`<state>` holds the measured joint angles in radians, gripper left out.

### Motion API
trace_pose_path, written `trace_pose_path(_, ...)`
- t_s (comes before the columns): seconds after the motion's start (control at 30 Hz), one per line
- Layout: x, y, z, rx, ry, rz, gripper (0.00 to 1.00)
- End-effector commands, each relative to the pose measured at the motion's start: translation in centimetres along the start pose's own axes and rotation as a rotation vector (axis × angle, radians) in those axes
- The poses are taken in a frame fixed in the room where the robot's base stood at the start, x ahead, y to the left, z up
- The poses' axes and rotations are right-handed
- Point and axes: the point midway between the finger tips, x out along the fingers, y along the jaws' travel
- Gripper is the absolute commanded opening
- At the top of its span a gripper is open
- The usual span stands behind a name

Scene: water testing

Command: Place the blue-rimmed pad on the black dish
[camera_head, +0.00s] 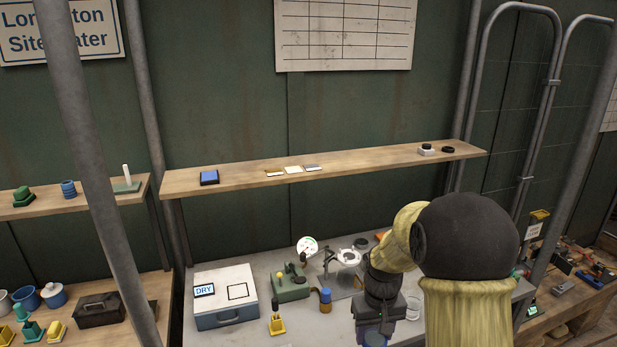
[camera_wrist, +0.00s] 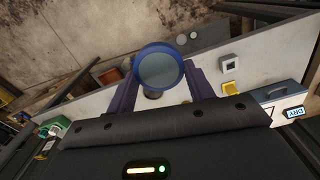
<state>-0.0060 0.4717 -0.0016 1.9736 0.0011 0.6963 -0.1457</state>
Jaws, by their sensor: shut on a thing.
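The blue-rimmed pad (camera_wrist: 160,70) is round with a grey face. In the wrist view it sits between the two fingers of my gripper (camera_wrist: 163,88), which is shut on it. In the head view the pad (camera_head: 375,339) shows only in part at the bottom edge, under my gripper (camera_head: 374,329), above the front of the bench. A small black round thing (camera_head: 448,149) lies at the right end of the upper shelf; it may be the black dish, but it is too small to be sure.
The bench (camera_head: 262,272) holds a grey-blue case (camera_head: 226,312) marked DRY, a green gauge device (camera_head: 290,288), a yellow item (camera_head: 277,323) and a stand with a white ring (camera_head: 349,257). The upper shelf (camera_head: 370,164) has free room between its small blocks. My arm hides the bench's right part.

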Motion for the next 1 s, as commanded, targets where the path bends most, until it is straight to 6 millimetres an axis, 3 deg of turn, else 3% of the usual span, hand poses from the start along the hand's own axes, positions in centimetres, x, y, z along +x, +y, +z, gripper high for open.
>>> trace_pose_path(0.1,0.0,0.0,0.0,0.000,0.000,0.000,0.31)
trace_pose_path(0.57,5.8,0.1,-0.8,0.038,-0.004,-0.003,0.31)
trace_pose_path(0.77,10.2,0.2,-0.9,0.067,-0.007,-0.004,0.31)
trace_pose_path(1.0,18.1,0.1,0.0,0.120,-0.009,-0.003,0.31)
